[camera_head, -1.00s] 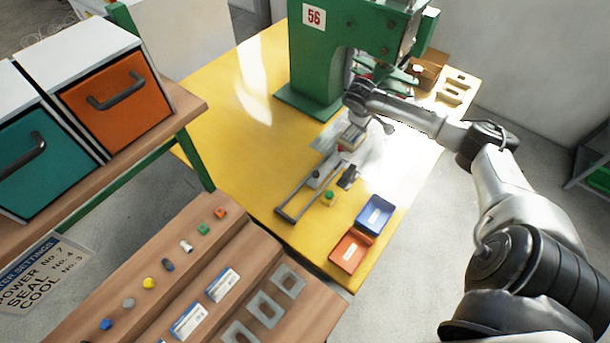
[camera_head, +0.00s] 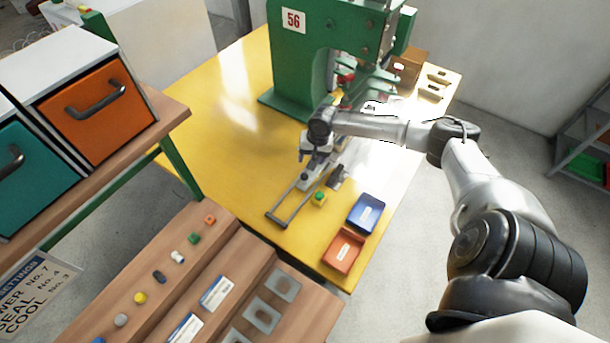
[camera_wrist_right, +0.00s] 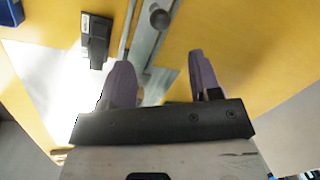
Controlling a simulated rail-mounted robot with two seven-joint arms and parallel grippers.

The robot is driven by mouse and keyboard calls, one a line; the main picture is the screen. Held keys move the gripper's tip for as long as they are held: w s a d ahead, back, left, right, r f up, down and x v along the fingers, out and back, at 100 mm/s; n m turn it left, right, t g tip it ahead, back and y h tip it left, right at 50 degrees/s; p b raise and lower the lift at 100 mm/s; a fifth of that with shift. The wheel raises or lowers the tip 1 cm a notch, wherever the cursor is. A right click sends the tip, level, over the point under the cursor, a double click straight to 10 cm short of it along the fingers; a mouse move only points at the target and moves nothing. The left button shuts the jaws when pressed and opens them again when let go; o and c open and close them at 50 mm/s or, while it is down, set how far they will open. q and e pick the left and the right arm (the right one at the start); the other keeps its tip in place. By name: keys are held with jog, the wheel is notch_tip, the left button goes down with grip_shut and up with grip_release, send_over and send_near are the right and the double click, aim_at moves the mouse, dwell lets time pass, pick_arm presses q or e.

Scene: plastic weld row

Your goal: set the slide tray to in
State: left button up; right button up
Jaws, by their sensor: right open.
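The slide tray's metal rails (camera_head: 290,207) lie on the yellow table in front of the green press (camera_head: 305,60), with a crossbar at the near end. The tray's inner part is mostly hidden in the head view by my right gripper (camera_head: 313,160), which hangs low over the rails. In the right wrist view my right gripper (camera_wrist_right: 163,85) is open, with two purple fingers apart. A grey metal strip with a dark round knob (camera_wrist_right: 160,18) shows ahead of the gap between them. I see nothing held. My left gripper is out of view.
A blue bin (camera_head: 366,213) and an orange bin (camera_head: 343,251) sit at the table's near right corner. The table left of the rails is clear.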

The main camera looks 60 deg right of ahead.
aim_at(305, 174)
jog(key=f, duration=0.3)
jog(key=w+f+b, duration=0.1)
jog(key=f, duration=0.2)
jog(key=a+f+b, duration=0.1)
jog(key=f, duration=0.2)
jog(key=shift+w+f, duration=0.1)
jog(key=shift+w, duration=0.2)
jog(key=shift+f, duration=0.4)
jog(key=c, duration=0.7)
grip_shut()
